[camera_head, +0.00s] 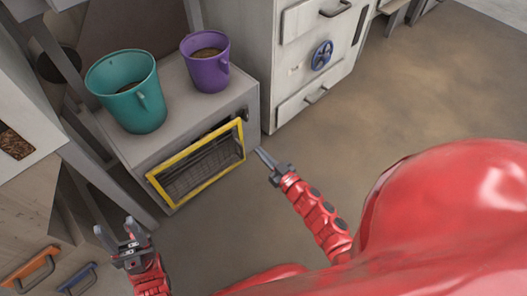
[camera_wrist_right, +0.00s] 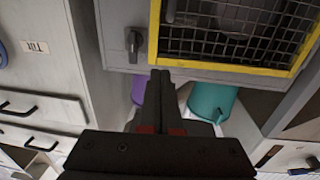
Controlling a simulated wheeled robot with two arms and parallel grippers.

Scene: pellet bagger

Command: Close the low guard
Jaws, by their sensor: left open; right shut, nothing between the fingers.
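The low guard (camera_head: 153,178) is a yellow-framed mesh panel on the front of a low grey cabinet (camera_head: 190,92). A dark gap shows above its upper right edge, so it appears to stand partly open; how far, I cannot tell. In the right wrist view the guard's yellow frame (camera_wrist_right: 220,68) crosses the top right, with a dark handle (camera_wrist_right: 135,42) beside it. My right gripper (camera_head: 260,156) is shut and empty, just right of the guard, with no clear contact. My left gripper (camera_head: 113,229) is open and empty, low and left of the guard.
A teal bucket (camera_head: 128,92) and a purple bucket (camera_head: 206,64) with brown contents stand on the cabinet. A drawer unit (camera_head: 300,62) with a blue handwheel (camera_head: 322,55) stands to the right. Orange (camera_head: 30,267) and blue (camera_head: 77,278) handles are at lower left. Floor at right is clear.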

